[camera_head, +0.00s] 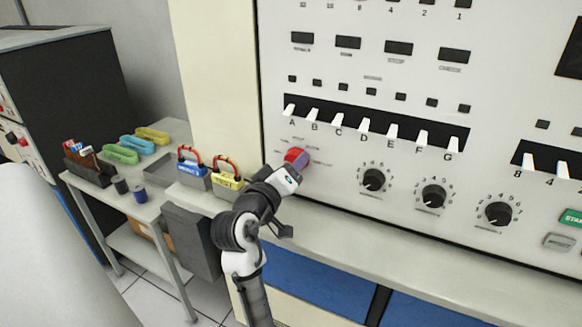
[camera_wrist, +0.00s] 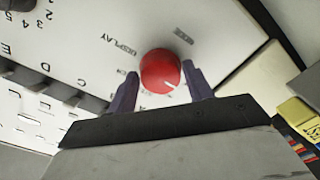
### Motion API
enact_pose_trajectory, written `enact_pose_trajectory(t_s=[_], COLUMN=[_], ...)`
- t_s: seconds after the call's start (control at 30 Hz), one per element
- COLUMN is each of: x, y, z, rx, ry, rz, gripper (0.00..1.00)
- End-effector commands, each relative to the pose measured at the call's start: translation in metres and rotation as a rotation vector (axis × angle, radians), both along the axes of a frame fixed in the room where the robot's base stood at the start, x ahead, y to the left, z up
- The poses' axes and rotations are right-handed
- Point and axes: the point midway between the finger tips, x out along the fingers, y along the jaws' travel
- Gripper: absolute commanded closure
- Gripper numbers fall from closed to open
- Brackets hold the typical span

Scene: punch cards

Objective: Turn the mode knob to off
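The mode knob is a round red knob (camera_head: 297,157) on the pale console panel, low at its left side, below the row of lettered switches. In the wrist view the red knob (camera_wrist: 160,72) lies between the tips of my two purple fingers, with a white pointer mark on its lower right edge. My gripper (camera_wrist: 160,90) is open around the knob, with a small gap visible on each side. In the head view my gripper (camera_head: 293,168) is at the knob and partly hides it. Labels around the knob are partly covered; "DISPLAY" can be read.
Black numbered dials (camera_head: 373,180) sit right of the knob. White lettered switches (camera_head: 338,119) run above it. A ledge (camera_head: 400,236) juts out below the panel. A side table (camera_head: 150,210) at left holds coloured items, with a blue padlock-like block (camera_head: 193,172) and a yellow one (camera_head: 227,180) nearby.

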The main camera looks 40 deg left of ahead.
Motion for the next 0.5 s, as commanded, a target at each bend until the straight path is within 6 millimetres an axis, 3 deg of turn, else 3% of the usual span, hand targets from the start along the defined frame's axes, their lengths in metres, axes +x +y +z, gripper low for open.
enact_pose_trajectory(t_s=[0.03,0.1,0.5], x=[0.0000,0.0000,-0.0087], y=[0.0001,0.0001,-0.0013], z=[-0.0001,-0.0001,-0.0016], rx=[0.000,0.001,0.002], ry=[0.000,0.000,0.000], rz=[0.000,0.000,0.002], gripper=[0.42,0.32,0.32])
